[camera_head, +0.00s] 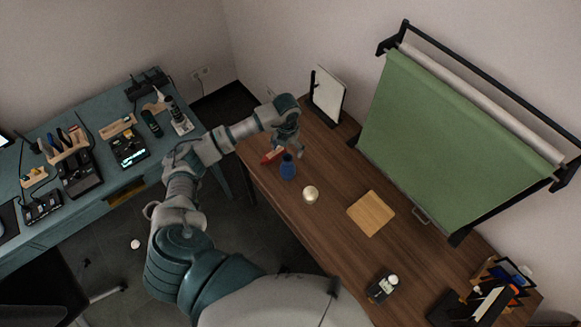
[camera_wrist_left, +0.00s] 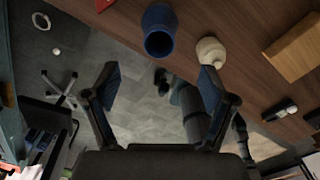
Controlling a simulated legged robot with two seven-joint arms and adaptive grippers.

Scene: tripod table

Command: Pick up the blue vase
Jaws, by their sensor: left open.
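The blue vase (camera_head: 288,167) stands upright near the left edge of the brown wooden table (camera_head: 334,242). My left gripper (camera_head: 287,146) is above and just behind the vase in the head view. In the left wrist view the vase (camera_wrist_left: 159,30) shows its open mouth ahead of the fingers, left of centre. The left gripper (camera_wrist_left: 158,85) is open there, its two fingers wide apart with nothing between them. The vase looks apart from both fingers. My right gripper is not in view.
A cream round object (camera_head: 310,194) stands close to the vase. A red item (camera_head: 272,156) lies behind it. A wooden board (camera_head: 371,213) and a small dark device (camera_head: 382,287) are farther right. A green screen (camera_head: 452,150) stands at the back.

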